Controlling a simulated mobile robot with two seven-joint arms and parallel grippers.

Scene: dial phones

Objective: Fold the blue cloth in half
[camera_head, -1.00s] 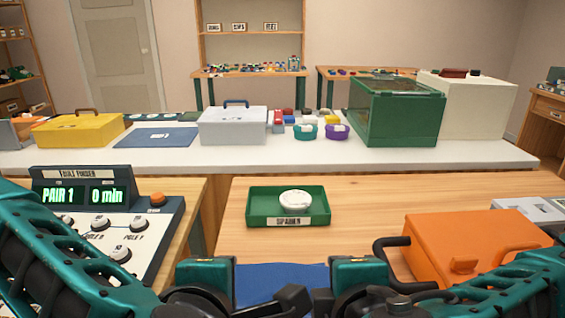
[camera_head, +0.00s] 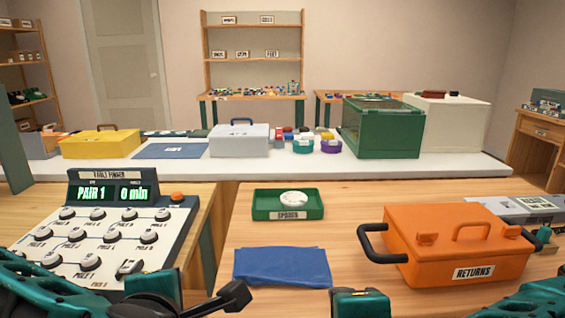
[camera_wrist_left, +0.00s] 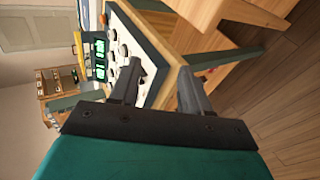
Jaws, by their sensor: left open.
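The blue cloth (camera_head: 282,267) lies on the wooden table in front of the green tray, as a roughly rectangular piece with slightly uneven edges. It appears folded over, though the layers are hard to make out.
A green tray (camera_head: 257,205) labelled spares holds a white round object (camera_head: 293,198) behind the cloth. An orange returns box (camera_head: 455,250) with dark handles stands right of the cloth. A dial panel (camera_head: 70,228) is at the left. A gap separates the tables.

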